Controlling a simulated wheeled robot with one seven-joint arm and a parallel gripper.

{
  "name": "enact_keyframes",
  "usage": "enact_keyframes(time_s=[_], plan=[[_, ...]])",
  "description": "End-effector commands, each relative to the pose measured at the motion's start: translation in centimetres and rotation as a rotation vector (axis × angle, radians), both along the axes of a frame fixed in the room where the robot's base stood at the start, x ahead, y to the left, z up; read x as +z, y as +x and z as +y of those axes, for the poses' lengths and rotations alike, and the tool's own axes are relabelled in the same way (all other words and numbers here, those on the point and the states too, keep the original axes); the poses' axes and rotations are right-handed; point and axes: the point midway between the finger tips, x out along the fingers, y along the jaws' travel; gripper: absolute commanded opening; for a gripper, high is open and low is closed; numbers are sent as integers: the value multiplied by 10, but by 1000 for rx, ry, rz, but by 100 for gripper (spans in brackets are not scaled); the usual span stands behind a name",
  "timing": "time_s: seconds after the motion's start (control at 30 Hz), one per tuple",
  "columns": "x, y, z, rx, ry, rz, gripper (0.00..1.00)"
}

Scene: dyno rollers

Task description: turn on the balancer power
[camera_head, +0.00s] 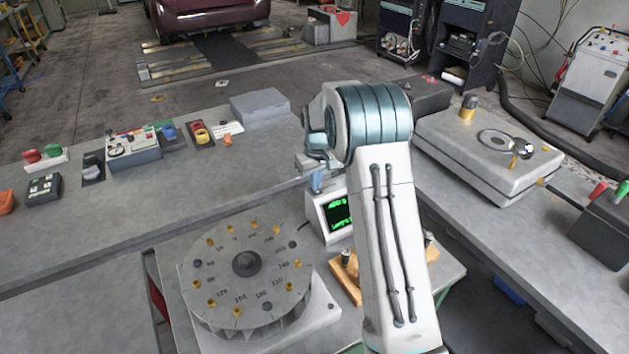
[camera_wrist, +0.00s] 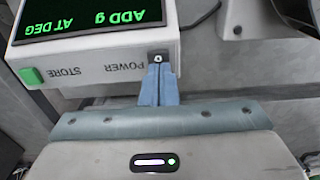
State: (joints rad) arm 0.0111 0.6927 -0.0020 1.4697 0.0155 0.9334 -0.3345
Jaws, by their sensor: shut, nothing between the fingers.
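The balancer box (camera_head: 322,218) is pale, with a black screen (camera_head: 338,211) showing green text, and stands behind the balancer disc (camera_head: 247,268). In the wrist view, the box (camera_wrist: 110,55) appears upside down. Its screen (camera_wrist: 85,15) reads "ADD g" and "AT DEG" in green. A green button (camera_wrist: 31,76) is marked STORE. A small dark power switch (camera_wrist: 158,56) with a light mark is beside the word POWER. My gripper (camera_wrist: 158,68) has its blue fingers shut and empty, tips right at the switch; I cannot tell whether they touch. It also shows in the head view (camera_head: 317,190).
An orange-brown block (camera_head: 345,277) stands beside the box, partly behind my arm. A grey case (camera_head: 490,150) is on the right bench. Several switches and buttons, including a control box (camera_head: 133,148), lie on the left bench. Bare bench top lies left of the disc.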

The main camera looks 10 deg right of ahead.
Motion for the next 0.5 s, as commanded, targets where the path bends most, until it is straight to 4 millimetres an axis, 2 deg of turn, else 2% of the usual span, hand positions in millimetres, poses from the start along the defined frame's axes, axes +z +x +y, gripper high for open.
enact_keyframes(time_s=[0.03,0.23,0.5], plan=[[-12,-9,-4,-3,-5,36,0],[-5,-8,-4,-2,-5,33,0],[47,-4,0,2,-3,3,0]])
